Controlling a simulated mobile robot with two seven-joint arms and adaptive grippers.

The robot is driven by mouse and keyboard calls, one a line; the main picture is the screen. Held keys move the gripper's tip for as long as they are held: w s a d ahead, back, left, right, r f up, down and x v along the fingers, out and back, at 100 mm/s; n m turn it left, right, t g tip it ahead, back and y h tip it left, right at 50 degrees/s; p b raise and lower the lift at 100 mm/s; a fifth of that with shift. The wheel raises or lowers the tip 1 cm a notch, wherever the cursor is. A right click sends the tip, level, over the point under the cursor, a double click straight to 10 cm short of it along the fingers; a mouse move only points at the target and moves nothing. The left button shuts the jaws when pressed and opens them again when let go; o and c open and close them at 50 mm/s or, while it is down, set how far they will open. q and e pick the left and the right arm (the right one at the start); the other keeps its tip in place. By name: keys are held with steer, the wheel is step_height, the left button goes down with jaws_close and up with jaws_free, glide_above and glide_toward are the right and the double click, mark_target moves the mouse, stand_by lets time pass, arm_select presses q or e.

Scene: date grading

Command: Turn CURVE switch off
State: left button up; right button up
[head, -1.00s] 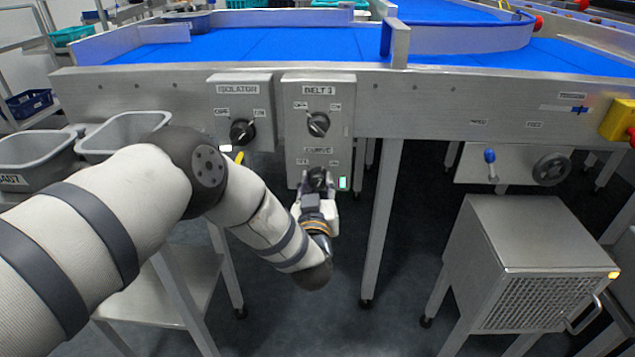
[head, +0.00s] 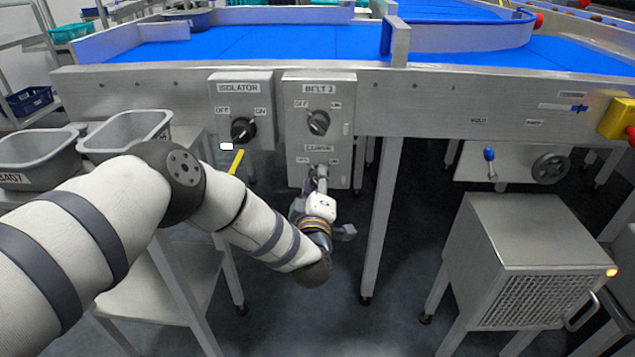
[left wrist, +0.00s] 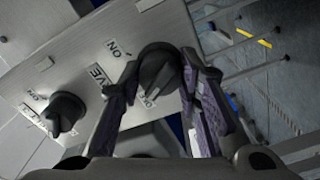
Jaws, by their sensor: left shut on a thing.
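The CURVE switch (head: 319,170) is a black knob on the lower part of the grey BELT panel (head: 297,135). OFF is marked at its left and ON at its right in the head view. My left gripper (head: 320,180) is at the knob and largely covers it. In the left wrist view, the dark CURVE knob (left wrist: 160,70) sits between the two fingers of my left gripper (left wrist: 160,90), which is shut on it. The knob's exact pointing is hard to tell. No green light shows beside it. My right gripper is out of view.
The BELT knob (head: 318,123) is just above, and the ISOLATOR knob (head: 242,130) is on the box to the left. A yellow tag (head: 236,162) hangs below the isolator. A table leg (head: 380,230) stands right of my gripper. Grey tubs (head: 125,135) are at left.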

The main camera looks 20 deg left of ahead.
arm_select(q)
steer(key=shift+d+f+n, duration=0.1)
steer(key=shift+f+n, duration=0.05)
steer(key=shift+n, duration=1.05)
steer(key=o, duration=1.1)
steer(key=shift+n, duration=0.3)
steer(key=shift+o, duration=0.2)
steer(key=v, duration=1.2)
steer(key=shift+r, duration=0.2)
